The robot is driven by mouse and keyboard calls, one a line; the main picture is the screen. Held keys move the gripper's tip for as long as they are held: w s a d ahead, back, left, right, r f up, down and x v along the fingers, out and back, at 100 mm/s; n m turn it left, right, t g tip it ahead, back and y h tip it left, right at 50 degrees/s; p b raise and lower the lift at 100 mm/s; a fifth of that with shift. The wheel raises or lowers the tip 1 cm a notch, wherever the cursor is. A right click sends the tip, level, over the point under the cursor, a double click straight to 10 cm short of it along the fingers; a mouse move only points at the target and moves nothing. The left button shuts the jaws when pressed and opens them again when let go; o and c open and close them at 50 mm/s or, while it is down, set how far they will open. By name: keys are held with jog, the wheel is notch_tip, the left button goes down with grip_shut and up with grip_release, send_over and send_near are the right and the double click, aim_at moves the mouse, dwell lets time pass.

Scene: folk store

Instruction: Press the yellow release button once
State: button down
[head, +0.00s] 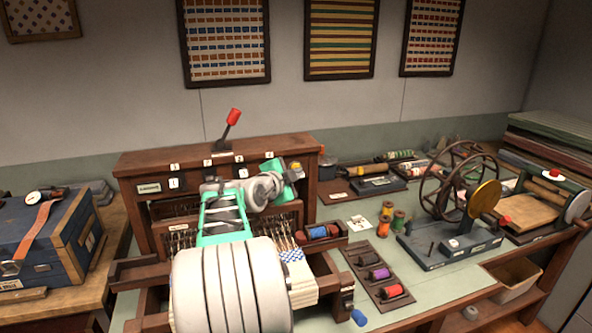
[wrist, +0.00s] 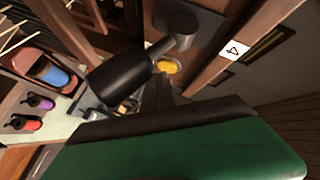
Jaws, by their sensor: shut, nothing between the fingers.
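The yellow release button (wrist: 169,66) shows in the wrist view as a small yellow disc, partly hidden by dark parts around it. It sits near the wooden panel with the white "4" label. In the head view a small yellow spot (head: 296,165) shows at the right end of the loom's wooden cabinet (head: 150,172), beside my arm's end. My gripper (wrist: 164,88) is shut and empty, its dark fingertips just below the button in the wrist view. I cannot tell whether they touch it. In the head view the fingertips are hard to make out.
A red-knobbed lever (head: 232,120) stands on the cabinet top. Thread spools (head: 385,282) lie on a rack at right, and a wheeled winder (head: 455,225) stands on the bench beyond. A blue case (head: 45,245) is at left. Open bench lies between the rack and winder.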

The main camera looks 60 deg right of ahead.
jog(key=shift+w+d+b, duration=0.3)
dwell(0.5)
dwell(0.4)
jog(key=shift+s+a+f+b, duration=0.15)
jog(key=shift+s+a+b, duration=0.3)
jog(key=shift+b, duration=0.4)
jog(key=shift+s+a, duration=0.15)
jog(key=shift+a, duration=0.05)
jog(key=s+a+b, duration=0.3)
jog(key=b, duration=0.1)
jog(key=shift+s+a+b, duration=0.25)
jog(key=shift+s+b, duration=0.05)
jog(key=shift+b, duration=0.1)
